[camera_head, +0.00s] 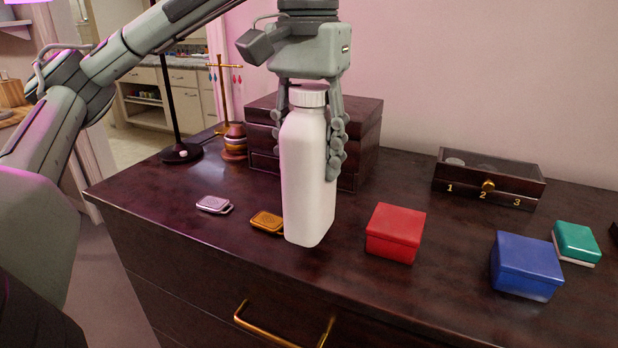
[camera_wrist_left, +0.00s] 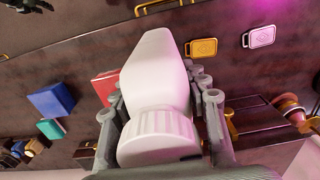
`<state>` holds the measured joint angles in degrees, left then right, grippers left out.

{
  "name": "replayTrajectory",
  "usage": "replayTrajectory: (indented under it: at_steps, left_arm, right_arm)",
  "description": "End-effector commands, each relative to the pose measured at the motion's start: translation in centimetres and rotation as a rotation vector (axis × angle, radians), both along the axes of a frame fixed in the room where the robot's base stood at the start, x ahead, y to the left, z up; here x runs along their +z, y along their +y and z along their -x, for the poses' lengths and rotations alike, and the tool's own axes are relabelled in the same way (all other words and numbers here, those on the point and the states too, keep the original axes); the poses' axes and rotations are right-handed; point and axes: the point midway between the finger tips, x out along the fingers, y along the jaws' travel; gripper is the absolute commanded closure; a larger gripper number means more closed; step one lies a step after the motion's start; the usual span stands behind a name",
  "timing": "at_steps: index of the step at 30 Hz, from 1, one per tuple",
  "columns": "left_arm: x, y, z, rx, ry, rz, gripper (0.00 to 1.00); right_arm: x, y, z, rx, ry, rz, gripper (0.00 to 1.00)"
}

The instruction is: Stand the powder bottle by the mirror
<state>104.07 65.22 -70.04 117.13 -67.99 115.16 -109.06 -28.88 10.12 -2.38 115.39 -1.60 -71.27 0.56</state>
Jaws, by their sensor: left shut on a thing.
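The white powder bottle (camera_head: 308,175) with a ribbed white cap (camera_head: 308,95) is upright above the front part of the dark wooden dresser top. My left gripper (camera_head: 312,140) comes down from above and is shut on it, with fingers on both sides below the cap. The bottle (camera_wrist_left: 162,75) also fills the middle of the left wrist view, between the fingers (camera_wrist_left: 162,115). I cannot tell whether its base touches the dresser. I cannot make out a standing mirror. My right gripper is not clearly in view.
An orange tag-like item (camera_head: 267,221) and a pale pink one (camera_head: 213,204) lie left of the bottle. Red (camera_head: 395,232), blue (camera_head: 526,265) and green (camera_head: 576,242) boxes are at right. Behind stand a dark wooden chest (camera_head: 362,130) and a numbered tray (camera_head: 488,182).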

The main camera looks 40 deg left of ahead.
Motion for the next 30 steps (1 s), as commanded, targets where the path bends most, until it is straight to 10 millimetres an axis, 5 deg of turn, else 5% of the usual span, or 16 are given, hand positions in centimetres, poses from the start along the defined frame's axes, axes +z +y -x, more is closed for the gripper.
replayTrajectory:
  at_steps: [7,21,22,26,30]
  left_arm:
    - [-3.3,0.1,0.1,0.002,0.001,-0.001,0.95]
    - [-3.6,0.0,0.0,0.001,0.0,0.0,0.95]
    - [-3.6,0.0,0.0,0.001,0.001,-0.001,0.53]
    - [-3.6,0.0,0.0,0.0,0.001,-0.001,0.37]
    - [-3.6,0.0,0.0,0.0,0.001,-0.001,0.34]
  right_arm:
    - [1.4,-0.1,0.0,-0.001,-0.007,0.009,0.6]
    - [2.0,-0.1,0.0,-0.001,-0.014,0.011,0.6]
    - [2.2,-0.1,0.0,-0.001,-0.014,0.011,0.6]
    - [2.3,-0.1,0.0,-0.002,-0.013,0.012,0.6]
    - [2.3,-0.1,0.0,-0.002,-0.013,0.012,0.6]
